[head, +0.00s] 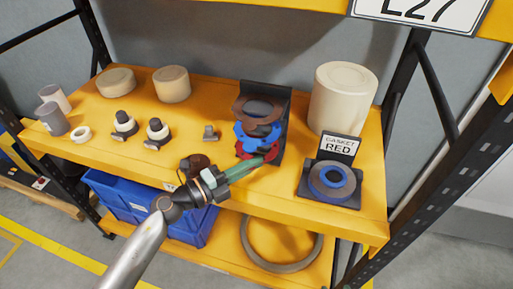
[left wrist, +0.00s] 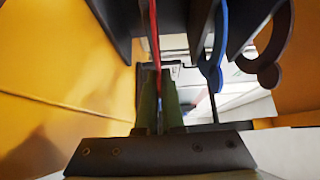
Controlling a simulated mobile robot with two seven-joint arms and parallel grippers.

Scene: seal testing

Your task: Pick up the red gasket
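The red gasket (head: 262,149) is the lowest of three gaskets in a dark upright rack (head: 279,105) on the yellow shelf. A blue gasket (head: 252,137) and a brown gasket (head: 262,108) sit above it. My left gripper (head: 259,162) reaches in from the front, its green fingers at the red gasket's front edge. In the left wrist view the red gasket (left wrist: 155,35) is a thin edge-on strip running between the fingertips (left wrist: 160,75), which are close together on it. The gasket is still in the rack. My right gripper is not in view.
A large beige cylinder (head: 343,97) stands behind. Small fittings and cylinders occupy the left. A blue crate (head: 130,200) and a large ring (head: 282,265) are below.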

